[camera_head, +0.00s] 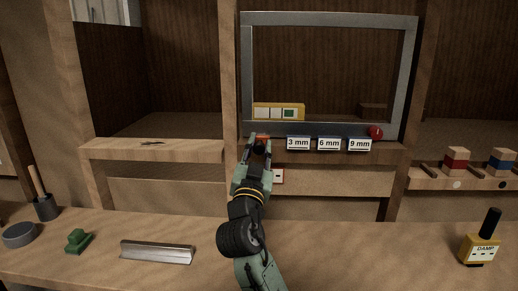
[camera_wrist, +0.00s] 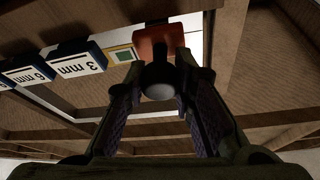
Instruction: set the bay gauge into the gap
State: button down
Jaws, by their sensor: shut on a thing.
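My gripper (camera_wrist: 158,92) is shut on a dark grey rounded knob (camera_wrist: 158,80) in the wrist view. An orange-red block (camera_wrist: 160,42) is right at the knob's far end; it appears to be the bay gauge held by its knob. In the head view my gripper (camera_head: 261,149) is at the lower left of a grey metal frame (camera_head: 245,70), and only a sliver of orange (camera_head: 262,137) shows above the fingertips. The fingers hide most of the block and where it meets the frame. I cannot make out the gap itself.
Blocks marked 3 mm (camera_head: 298,143), 6 mm (camera_head: 329,144) and 9 mm (camera_head: 360,145) line the frame's lower edge, right of my gripper. A red knob (camera_head: 375,132) sits at the lower right corner. A yellow strip (camera_head: 278,112) stands behind. The counter (camera_head: 350,250) below is partly clear.

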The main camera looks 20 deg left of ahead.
aim_at(260, 141)
jog(key=w, duration=0.2)
jog(key=w+a, duration=0.1)
jog(key=w, duration=0.1)
jog(key=shift+a+b, duration=0.1)
jog(key=shift+b, duration=0.25)
jog(key=shift+r, duration=0.1)
jog(key=c, duration=1.3)
grip_release()
jog(key=shift+w, duration=0.1)
jog(key=shift+c, duration=0.2)
jog(key=v, duration=1.2)
